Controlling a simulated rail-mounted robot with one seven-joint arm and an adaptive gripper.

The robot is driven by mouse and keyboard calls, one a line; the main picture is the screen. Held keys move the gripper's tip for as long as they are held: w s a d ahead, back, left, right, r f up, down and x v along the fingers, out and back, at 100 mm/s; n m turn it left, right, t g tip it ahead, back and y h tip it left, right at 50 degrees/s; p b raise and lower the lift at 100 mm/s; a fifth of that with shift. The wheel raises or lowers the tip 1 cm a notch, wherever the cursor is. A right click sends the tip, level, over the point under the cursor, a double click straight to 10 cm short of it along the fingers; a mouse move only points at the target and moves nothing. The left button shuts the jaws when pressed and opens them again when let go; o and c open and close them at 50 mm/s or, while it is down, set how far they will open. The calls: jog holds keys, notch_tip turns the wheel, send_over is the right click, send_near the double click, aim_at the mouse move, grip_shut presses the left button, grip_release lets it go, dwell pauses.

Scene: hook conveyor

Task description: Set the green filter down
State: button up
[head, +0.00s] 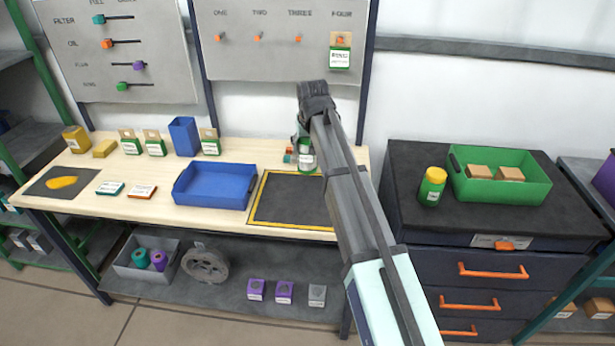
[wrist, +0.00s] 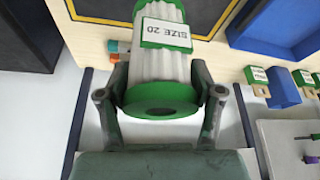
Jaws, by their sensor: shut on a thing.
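The green filter (wrist: 161,68) is a white pleated cylinder with green ends and a "SIZE 20" label. In the wrist view it stands between the two fingers of my gripper (wrist: 162,98), which is shut on it. In the head view the filter (head: 306,160) shows at the far edge of the black mat with a yellow border (head: 290,203), partly hidden by my arm. My gripper (head: 303,138) is mostly hidden there too. I cannot tell whether the filter's lower end touches the surface.
A blue tray (head: 213,203) lies left of the mat. Small orange and teal pieces (head: 289,155) sit close beside the filter. Boxes and a blue bin (head: 184,137) line the bench's back. A dark cabinet on the right bears a green tray (head: 535,192) and a yellow-topped jar (head: 432,186).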

aim_at(309, 165)
notch_tip(309, 165, down, 13)
jog(key=p, duration=0.3)
dwell(0.4)
jog(key=shift+f, duration=0.15)
jog(key=o, duration=1.3)
jog(key=b+v, duration=0.3)
jog(key=v, duration=0.9)
jog(key=shift+s, duration=0.1)
